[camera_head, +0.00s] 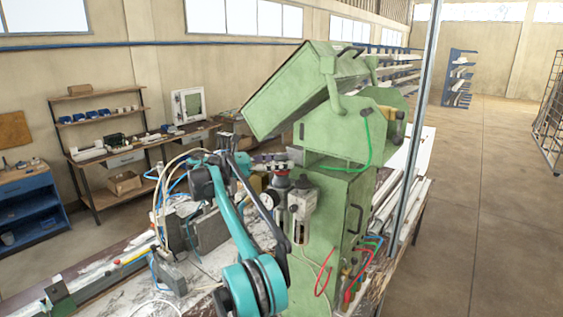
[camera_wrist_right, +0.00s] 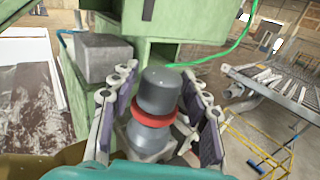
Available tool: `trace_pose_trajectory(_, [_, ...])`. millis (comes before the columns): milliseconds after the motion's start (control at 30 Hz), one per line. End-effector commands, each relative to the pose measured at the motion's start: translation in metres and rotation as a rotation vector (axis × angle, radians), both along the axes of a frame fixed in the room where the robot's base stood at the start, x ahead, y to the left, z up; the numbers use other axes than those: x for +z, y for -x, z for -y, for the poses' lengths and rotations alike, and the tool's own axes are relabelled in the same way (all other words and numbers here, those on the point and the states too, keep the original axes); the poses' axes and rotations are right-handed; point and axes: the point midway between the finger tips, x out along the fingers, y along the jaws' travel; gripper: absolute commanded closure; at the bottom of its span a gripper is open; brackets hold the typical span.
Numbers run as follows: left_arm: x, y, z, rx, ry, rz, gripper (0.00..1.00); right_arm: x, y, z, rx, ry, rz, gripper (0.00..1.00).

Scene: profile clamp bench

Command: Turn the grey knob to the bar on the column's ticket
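The grey knob (camera_wrist_right: 160,92) is a dark grey cylinder with a red ring below it, upright in the right wrist view. My right gripper (camera_wrist_right: 158,88) is open, with one finger on each side of the knob. Narrow gaps appear between the finger pads and the knob. In the head view the right gripper (camera_head: 272,160) is at the knob on the front of the green machine column (camera_head: 338,210), and partly covers it. I cannot make out the ticket or its bar in either view. My left gripper is not in view.
A grey block (camera_wrist_right: 104,57) stands left of the knob, close to the fingers. A grey regulator (camera_head: 302,200) and a round gauge (camera_head: 267,200) are beside it. A green hose (camera_head: 366,145) loops over the column. Shelves and a workbench stand behind.

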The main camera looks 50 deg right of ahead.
Motion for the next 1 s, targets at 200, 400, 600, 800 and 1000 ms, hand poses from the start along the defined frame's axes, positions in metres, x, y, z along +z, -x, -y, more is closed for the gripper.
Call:
trace_pose_trajectory(200, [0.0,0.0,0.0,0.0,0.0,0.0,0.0,0.0,0.0,0.0,0.0,-0.001,0.001,0.42])
trace_pose_trajectory(400, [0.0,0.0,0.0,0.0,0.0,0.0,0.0,0.0,-0.005,-0.006,0.002,-0.001,0.001,0.42])
trace_pose_trajectory(600, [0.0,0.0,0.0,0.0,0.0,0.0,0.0,-0.001,-0.025,-0.034,0.003,-0.001,0.001,0.42])
trace_pose_trajectory(800, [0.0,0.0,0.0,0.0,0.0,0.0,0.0,-0.001,-0.04,-0.057,0.001,0.0,0.0,0.42])
trace_pose_trajectory(1000, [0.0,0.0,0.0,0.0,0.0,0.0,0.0,0.0,-0.043,-0.062,0.0,0.0,0.0,0.42])
